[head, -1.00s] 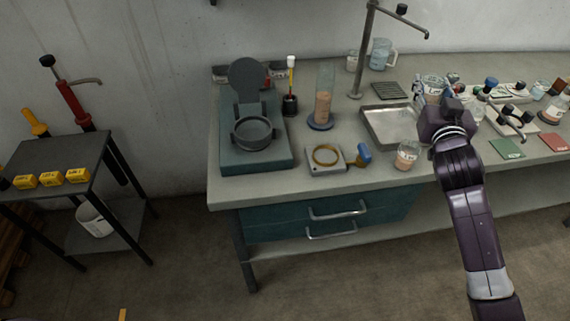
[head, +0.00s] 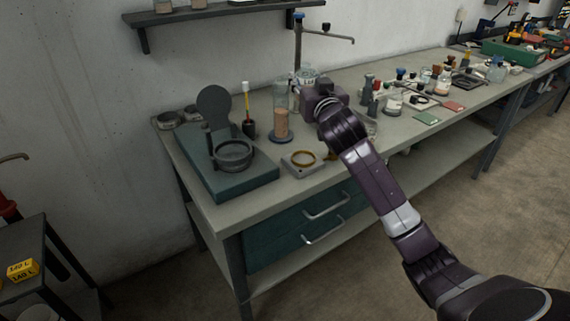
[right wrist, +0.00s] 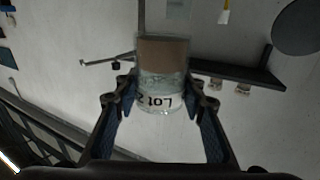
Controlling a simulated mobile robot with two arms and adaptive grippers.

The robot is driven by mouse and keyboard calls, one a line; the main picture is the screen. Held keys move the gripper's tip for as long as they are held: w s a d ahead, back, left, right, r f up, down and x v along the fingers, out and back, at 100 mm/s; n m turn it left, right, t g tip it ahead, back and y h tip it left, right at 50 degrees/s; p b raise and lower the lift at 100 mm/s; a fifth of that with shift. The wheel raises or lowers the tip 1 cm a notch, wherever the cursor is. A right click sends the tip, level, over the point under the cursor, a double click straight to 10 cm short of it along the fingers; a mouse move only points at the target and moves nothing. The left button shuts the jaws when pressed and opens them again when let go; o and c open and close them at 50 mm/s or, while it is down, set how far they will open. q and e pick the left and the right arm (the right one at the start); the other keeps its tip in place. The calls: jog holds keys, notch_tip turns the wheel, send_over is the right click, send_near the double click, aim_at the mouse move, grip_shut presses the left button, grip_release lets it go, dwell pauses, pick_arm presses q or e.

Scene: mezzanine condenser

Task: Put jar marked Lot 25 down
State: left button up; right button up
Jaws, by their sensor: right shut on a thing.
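My right gripper (head: 304,88) is shut on a clear glass jar (head: 308,74), held up over the bench (head: 232,207). In the right wrist view the jar (right wrist: 160,97) sits between the two fingers of the gripper (right wrist: 161,112). Its label appears upside down and reads "LOT 2"; the rest is cut off. In the head view the gripper hides the jar's lower part. My left gripper is not in view.
A tall cylinder with pinkish content (head: 281,124) stands just left of the gripper. Jars and bottles (head: 392,103) crowd the bench to the right. A wall shelf (head: 215,12) hangs above.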

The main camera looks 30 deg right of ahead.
jog(key=shift+d+f+b, duration=0.2)
jog(key=shift+f+b, duration=0.4)
jog(key=shift+f, duration=9.3)
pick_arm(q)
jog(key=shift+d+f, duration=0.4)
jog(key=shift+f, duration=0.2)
pick_arm(e)
jog(key=shift+f, duration=0.15)
jog(key=o, duration=1.2)
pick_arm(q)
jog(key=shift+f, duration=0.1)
